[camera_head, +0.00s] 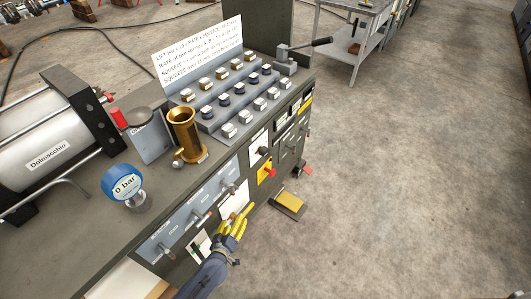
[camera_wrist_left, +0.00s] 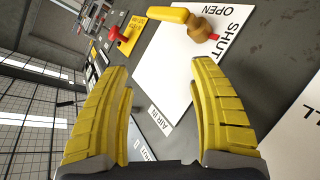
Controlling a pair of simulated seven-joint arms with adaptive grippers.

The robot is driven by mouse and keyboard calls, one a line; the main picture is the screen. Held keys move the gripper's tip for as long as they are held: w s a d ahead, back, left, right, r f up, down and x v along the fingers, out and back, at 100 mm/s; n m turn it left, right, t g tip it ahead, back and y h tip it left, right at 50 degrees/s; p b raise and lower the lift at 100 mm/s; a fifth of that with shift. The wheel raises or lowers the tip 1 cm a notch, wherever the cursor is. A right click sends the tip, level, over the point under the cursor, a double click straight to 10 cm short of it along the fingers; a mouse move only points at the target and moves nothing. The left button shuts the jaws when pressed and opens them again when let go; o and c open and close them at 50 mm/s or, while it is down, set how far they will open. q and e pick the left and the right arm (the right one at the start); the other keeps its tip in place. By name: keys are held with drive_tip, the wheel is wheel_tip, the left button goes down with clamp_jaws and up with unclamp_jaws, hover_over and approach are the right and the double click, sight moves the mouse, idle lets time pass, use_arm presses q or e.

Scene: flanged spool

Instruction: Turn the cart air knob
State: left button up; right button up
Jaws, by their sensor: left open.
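A valve knob with a yellow lever (camera_wrist_left: 172,15) and a brass body (camera_wrist_left: 202,30) sits on a white panel (camera_wrist_left: 165,75) lettered OPEN, SHUT and AIR IN in the left wrist view. The panel also shows on the front of the bench in the head view (camera_head: 236,199). My left gripper (camera_head: 240,218) is in front of this panel. In the left wrist view its yellow fingers (camera_wrist_left: 160,68) are spread, with nothing between them. The knob lies beyond the fingertips, nearer the right finger. The fingers partly cover the knob in the head view. My right gripper is not in view.
A red knob on a yellow plate (camera_head: 267,172) is on the bench front, right of the white panel. Grey panels with small levers (camera_head: 197,213) lie to the left. On top stand a blue gauge reading 0 bar (camera_head: 122,183) and a brass cup (camera_head: 185,135).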

use_arm(q)
drive_tip(key=w+d+r+n+t, duration=0.1)
drive_tip(key=w+d+r+n, duration=0.15)
drive_tip(key=r, duration=0.45)
drive_tip(key=w+d+r+n+t, duration=0.1)
drive_tip(key=w+d+r+n, duration=0.2)
drive_tip(key=r, duration=0.4)
drive_tip(key=n, duration=0.3)
approach(264, 155)
drive_tip(key=shift+g+h, duration=0.3)
drive_tip(key=shift+g, duration=0.1)
drive_tip(key=x, duration=1.2)
drive_tip(key=shift+w+a+r, duration=0.15)
drive_tip(key=shift+r, duration=0.05)
drive_tip(key=shift+o, duration=0.2)
drive_tip(key=c, duration=1.2)
